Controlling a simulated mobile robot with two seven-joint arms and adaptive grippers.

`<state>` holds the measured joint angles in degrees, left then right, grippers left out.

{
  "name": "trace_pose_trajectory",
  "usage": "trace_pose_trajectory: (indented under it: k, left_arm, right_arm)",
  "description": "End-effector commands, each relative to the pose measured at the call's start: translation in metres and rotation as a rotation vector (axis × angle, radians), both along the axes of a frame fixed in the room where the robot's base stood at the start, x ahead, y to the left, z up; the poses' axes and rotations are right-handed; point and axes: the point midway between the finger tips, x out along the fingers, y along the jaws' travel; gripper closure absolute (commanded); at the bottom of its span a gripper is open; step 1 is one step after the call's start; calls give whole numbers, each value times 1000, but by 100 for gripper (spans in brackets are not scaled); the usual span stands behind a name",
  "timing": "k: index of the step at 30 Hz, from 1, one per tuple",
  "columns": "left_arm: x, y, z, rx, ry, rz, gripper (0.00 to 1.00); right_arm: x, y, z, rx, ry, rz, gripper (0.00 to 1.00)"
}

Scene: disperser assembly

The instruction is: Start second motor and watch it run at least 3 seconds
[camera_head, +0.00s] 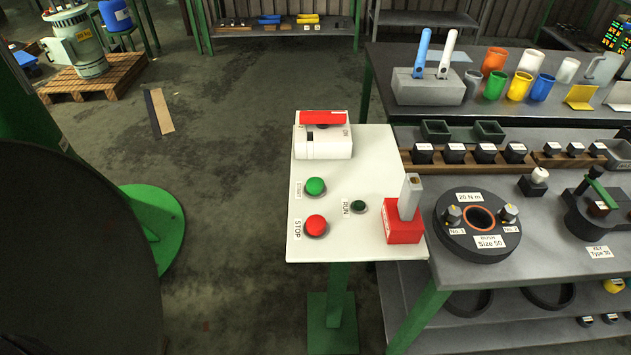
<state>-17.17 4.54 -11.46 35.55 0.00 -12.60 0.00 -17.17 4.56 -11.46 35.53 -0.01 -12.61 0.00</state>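A white control panel (345,245) stands on a green post in the middle. It bears a green START button (315,186), a red STOP button (315,225) and a small dark green RUN lamp (359,207) that looks unlit. A white switch box (322,147) with a red handle (323,117) sits at its far end, beside an ON mark. A red block (403,224) with an upright grey piece (409,196) stands at its right edge. A motor-like grey-green machine (80,48) sits on a pallet at the far left; I cannot tell whether it is the second motor. Neither gripper is in view.
A grey workbench (450,275) with tools, cups and a black ring (479,255) adjoins the panel on the right. A large dark disc (70,270) and a green base (160,225) fill the left. The floor between is mostly clear.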

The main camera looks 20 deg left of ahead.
Motion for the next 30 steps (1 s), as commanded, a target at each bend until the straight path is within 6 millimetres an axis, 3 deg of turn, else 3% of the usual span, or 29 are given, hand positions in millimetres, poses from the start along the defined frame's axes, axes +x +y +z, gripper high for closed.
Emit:
trace_pose_trajectory:
  k: [1,2,30]
  left_arm:
    - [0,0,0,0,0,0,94]
    - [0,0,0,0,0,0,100]
    - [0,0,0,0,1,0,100]
  right_arm:
    - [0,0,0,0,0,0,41]
    - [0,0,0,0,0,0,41]
    - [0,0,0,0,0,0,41]
